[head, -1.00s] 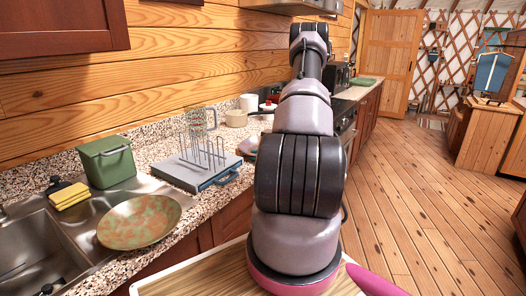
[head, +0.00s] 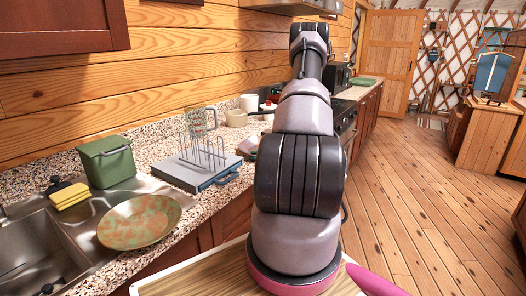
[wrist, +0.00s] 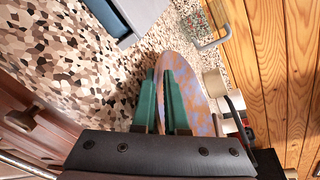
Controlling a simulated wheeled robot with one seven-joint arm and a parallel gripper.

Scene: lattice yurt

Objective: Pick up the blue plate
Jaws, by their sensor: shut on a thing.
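A plate with a mottled orange and grey-blue face (wrist: 188,75) stands on edge, tilted, in the wrist view. It is the only bluish plate I can make out. My gripper (wrist: 163,85) has green fingers, shut on this plate near its rim. The fingers hide part of the plate, and whether its lower edge touches the counter cannot be told. In the head view my arm hides the gripper and most of that area. A green and orange mottled plate (head: 139,222) lies at the sink's edge, apart from my gripper.
A dish rack with upright wires (head: 205,168) stands on the speckled counter (head: 150,150), left of my arm. A green bin (head: 107,161) and yellow sponge (head: 69,196) are by the sink (head: 38,255). A beige pot (head: 236,118) stands near the wooden wall. The floor at right is clear.

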